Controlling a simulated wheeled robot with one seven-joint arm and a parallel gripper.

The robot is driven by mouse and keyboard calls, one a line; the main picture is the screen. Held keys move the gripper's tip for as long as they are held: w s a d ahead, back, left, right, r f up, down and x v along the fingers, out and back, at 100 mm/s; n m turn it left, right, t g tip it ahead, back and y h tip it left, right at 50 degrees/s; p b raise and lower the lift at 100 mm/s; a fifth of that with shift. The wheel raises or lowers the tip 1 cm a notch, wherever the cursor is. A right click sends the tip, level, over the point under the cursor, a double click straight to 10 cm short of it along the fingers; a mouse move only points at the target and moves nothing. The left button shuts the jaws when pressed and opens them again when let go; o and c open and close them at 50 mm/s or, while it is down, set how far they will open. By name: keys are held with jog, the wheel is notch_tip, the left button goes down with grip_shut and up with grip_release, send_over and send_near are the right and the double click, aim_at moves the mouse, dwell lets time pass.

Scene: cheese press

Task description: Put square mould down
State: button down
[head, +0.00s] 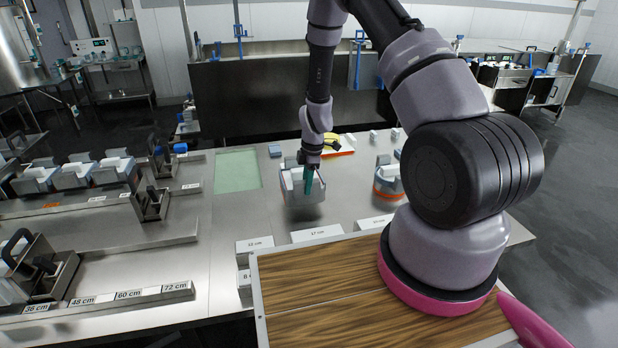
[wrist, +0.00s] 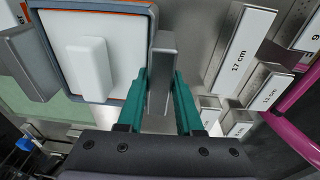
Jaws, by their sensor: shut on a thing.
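The square mould (head: 293,196) is grey with a white inside and shows near the middle of the bench in the head view. In the wrist view, the mould (wrist: 149,22) fills the upper left, with an orange line at its rim and a white block on its white lid. My gripper (head: 309,186) is over its right side. In the wrist view, the teal fingers of my gripper (wrist: 161,105) are shut on a grey upright tab at the mould's side. The mould looks level. I cannot tell whether its underside touches the bench.
A green panel (head: 237,168) lies left of the mould. Another mould with an orange band (head: 387,186) stands to the right. Labelled steel blocks, one marked 17 cm (head: 317,233), line the near edge. Several grey moulds (head: 75,176) and steel rails lie to the left.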

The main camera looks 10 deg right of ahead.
jog(key=shift+f, duration=1.85)
jog(key=c, duration=0.6)
grip_release()
jog(key=shift+f, duration=0.15)
jog(key=shift+o, duration=0.2)
jog(key=r, duration=0.4)
jog(key=d+r, duration=0.1)
jog(key=r, duration=0.7)
jog(key=shift+s+d+r, duration=0.2)
jog(key=shift+d, duration=0.05)
